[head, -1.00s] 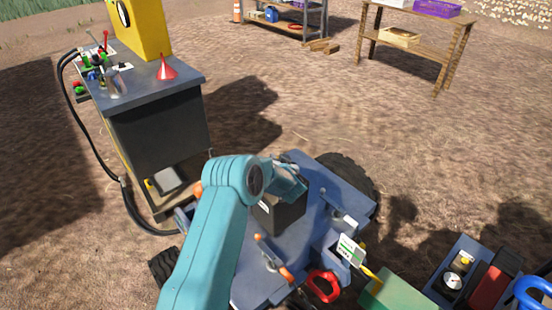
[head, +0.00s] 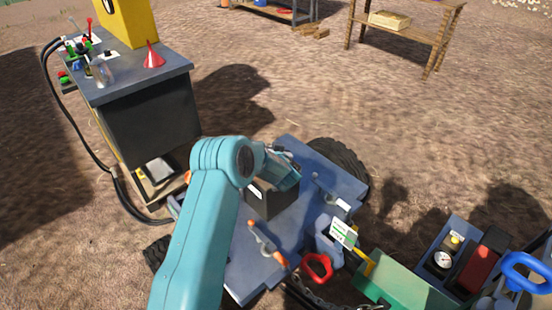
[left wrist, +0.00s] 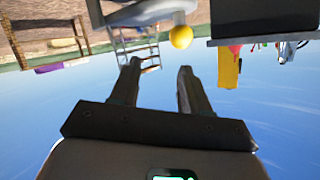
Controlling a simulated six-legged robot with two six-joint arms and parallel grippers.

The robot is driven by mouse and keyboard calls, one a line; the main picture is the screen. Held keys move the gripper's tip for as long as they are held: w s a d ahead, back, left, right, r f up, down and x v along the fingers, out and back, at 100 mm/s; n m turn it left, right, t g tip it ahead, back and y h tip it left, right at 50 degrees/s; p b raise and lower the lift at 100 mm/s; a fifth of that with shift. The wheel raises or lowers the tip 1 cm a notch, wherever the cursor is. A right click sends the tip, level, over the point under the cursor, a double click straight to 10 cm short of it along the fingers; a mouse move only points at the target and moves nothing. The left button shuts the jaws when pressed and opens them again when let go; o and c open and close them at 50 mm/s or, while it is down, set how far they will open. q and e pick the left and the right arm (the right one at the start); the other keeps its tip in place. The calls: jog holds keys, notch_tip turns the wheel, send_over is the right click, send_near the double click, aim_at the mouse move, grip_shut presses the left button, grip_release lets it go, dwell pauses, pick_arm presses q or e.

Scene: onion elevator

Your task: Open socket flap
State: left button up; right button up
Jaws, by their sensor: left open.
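I cannot make out the socket flap for certain in either view. My left gripper (head: 284,168) is over a black box (head: 268,198) on the blue cart deck (head: 318,165); my arm partly hides it in the head view. In the left wrist view the two fingers (left wrist: 158,88) are apart with nothing between them. A yellow ball knob (left wrist: 181,37) shows just beyond the fingertips, by a pale bracket-like part (left wrist: 145,12); I cannot tell if these belong to the flap. My right gripper is not in view.
A dark cabinet (head: 150,118) with a red funnel (head: 152,56) stands at the left, with a black hose (head: 78,135). Orange-tipped levers (head: 264,243), a red ring (head: 317,268) and a green box (head: 405,285) are nearby. Open dirt lies behind the cart.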

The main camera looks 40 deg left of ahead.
pick_arm(q)
jog(key=v, duration=1.4)
jog(key=shift+s+r, duration=0.1)
jog(key=shift+r, duration=0.05)
